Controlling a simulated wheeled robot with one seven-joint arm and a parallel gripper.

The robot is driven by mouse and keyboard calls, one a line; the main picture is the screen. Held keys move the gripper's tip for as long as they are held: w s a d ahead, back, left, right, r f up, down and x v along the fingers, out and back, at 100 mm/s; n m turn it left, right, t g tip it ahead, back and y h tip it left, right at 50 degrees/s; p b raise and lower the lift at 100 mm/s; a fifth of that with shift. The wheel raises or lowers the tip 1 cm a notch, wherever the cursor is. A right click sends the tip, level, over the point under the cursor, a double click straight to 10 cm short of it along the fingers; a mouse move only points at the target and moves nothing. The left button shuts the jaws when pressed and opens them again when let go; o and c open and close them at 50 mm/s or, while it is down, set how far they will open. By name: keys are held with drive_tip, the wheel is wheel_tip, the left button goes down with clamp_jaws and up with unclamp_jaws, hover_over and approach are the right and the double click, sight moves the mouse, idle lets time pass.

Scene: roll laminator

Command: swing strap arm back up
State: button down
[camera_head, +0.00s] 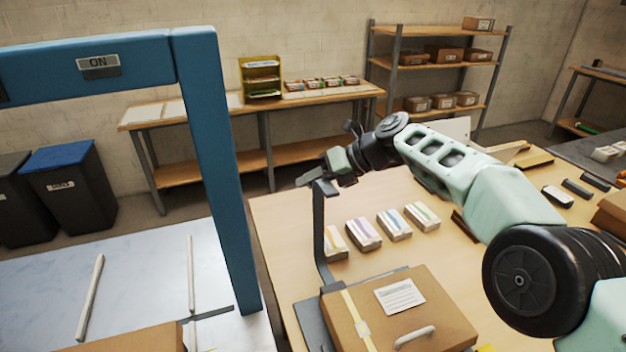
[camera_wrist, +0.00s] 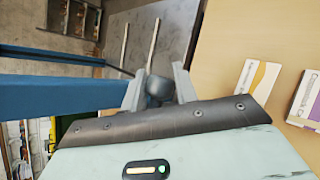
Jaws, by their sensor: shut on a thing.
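The strap arm (camera_head: 319,232) is a dark grey upright bar that stands at the left side of the table. It bends at its foot towards a dark grey base (camera_head: 308,322) beside the carton. My gripper (camera_head: 312,180) is at the top end of the strap arm. In the wrist view its two grey fingers (camera_wrist: 158,90) close around a dark rounded knob (camera_wrist: 157,86). The brown carton (camera_head: 450,322) lies on the table with a yellow strap (camera_head: 353,312), a white label and a white handle. The strap arm's lower joint is not clearly seen.
A blue frame (camera_head: 215,165) with an ON sign stands close to the left of my gripper. Several small labelled packs (camera_head: 394,224) lie on the table (camera_head: 285,222) right of the strap arm. A back bench (camera_head: 195,120) and shelves (camera_head: 430,62) stand farther off.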

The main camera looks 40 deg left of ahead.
drive_tip(key=shift+d+f, duration=0.15)
drive_tip(key=shift+f, duration=0.25)
drive_tip(key=c, duration=1.2)
unclamp_jaws()
drive_tip(key=shift+r, duration=0.1)
drive_tip(key=shift+r, duration=0.1)
drive_tip(key=shift+w+d+r+b, duration=0.35)
drive_tip(key=shift+w+d+r, duration=0.05)
drive_tip(key=shift+d+r, duration=0.05)
drive_tip(key=b+v, duration=0.4)
drive_tip(key=v, duration=1.2)
drive_tip(key=shift+f, duration=0.15)
drive_tip(key=shift+s+d, duration=0.1)
drive_tip(key=shift+s, duration=0.05)
